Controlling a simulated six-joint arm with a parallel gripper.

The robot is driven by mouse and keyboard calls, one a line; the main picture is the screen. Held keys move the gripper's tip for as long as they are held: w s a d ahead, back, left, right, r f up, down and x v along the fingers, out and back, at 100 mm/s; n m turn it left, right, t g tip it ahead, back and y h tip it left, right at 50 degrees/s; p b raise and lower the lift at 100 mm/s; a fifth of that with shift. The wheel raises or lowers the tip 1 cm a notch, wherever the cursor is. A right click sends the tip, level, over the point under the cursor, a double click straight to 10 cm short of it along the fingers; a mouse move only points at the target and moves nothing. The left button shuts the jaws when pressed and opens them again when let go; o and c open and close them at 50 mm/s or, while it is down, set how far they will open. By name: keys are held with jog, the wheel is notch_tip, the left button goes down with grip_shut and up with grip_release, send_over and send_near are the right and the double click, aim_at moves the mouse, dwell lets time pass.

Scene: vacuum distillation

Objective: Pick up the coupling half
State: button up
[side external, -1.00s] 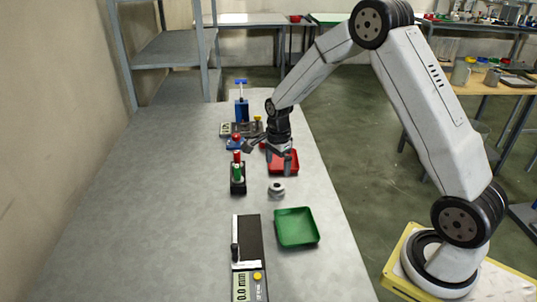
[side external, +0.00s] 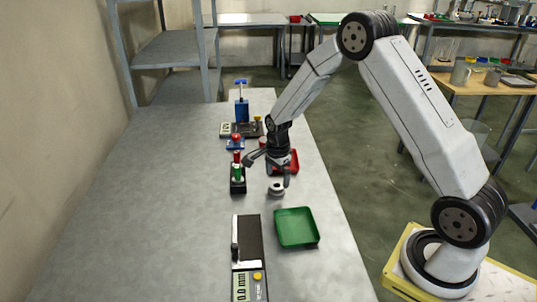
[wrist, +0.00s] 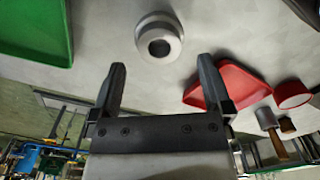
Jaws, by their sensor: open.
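The coupling half is a small pale grey ring-like part (side external: 276,188) with a dark centre hole. It sits on the grey table between the green tray and the red tray. In the wrist view the coupling half (wrist: 159,39) lies just beyond the fingertips, roughly centred between them. My gripper (side external: 268,171) is open and empty, just above and behind the coupling half in the side view. Its two dark fingers show apart in the wrist view (wrist: 162,68). Nothing is between the fingers.
A green tray (side external: 297,228) stands in front and a red tray (side external: 294,167) behind, partly hidden by my gripper. A black stand with red and green pieces (side external: 238,181) is left of the coupling half. A digital gauge (side external: 247,250) lies front left. The table's left side is clear.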

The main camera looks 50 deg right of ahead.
aim_at(277, 183)
jog(key=shift+f, duration=1.7)
grip_shut()
